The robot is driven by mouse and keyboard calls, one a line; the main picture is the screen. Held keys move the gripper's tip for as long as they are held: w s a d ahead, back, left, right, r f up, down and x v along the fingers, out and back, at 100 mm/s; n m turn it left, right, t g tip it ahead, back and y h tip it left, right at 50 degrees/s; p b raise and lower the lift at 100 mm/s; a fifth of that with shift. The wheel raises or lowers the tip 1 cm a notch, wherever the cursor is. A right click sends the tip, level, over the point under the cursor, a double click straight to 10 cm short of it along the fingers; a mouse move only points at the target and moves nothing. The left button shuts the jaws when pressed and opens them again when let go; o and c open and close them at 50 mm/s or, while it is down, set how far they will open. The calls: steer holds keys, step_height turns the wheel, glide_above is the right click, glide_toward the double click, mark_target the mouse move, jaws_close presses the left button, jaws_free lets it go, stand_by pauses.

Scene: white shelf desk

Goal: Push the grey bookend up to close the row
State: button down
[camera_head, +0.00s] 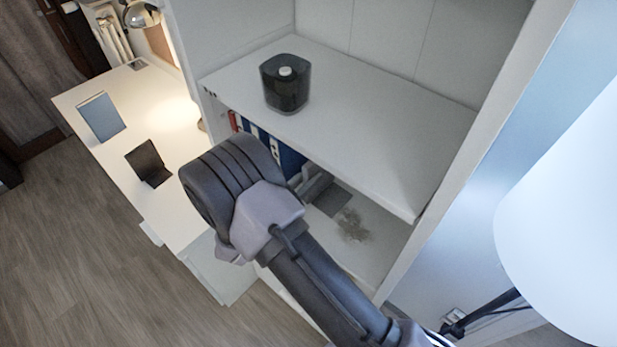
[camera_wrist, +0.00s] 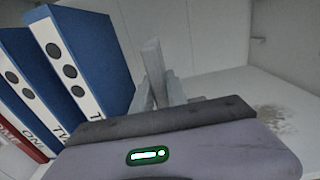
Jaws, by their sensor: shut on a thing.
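The grey bookend (camera_head: 333,198) is on the lower shelf, to the right of the binder row in the head view. In the wrist view its upright plate (camera_wrist: 154,68) stands between my fingers. My gripper (camera_wrist: 158,95) is shut on this plate; the finger tips are partly hidden behind the gripper body. The row has blue binders (camera_wrist: 92,55) and a red one (camera_wrist: 20,135) at the left end. The binders lean to the left in the wrist view. A narrow gap shows between the nearest blue binder and the bookend. The head view shows the binders (camera_head: 289,158) partly behind my arm.
A dark round container (camera_head: 285,84) stands on the upper shelf (camera_head: 385,125), above the row. A brownish stain (camera_head: 352,225) marks the lower shelf, right of the bookend; that side is otherwise clear. A white desk (camera_head: 175,205) with dark and blue items is at the left.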

steer(key=c, duration=1.3)
jaws_free()
steer(key=shift+o, duration=0.2)
steer(key=p+v, duration=0.1)
steer(key=v, duration=1.6)
steer(key=shift+s, duration=0.2)
steer(key=shift+a+r, duration=0.15)
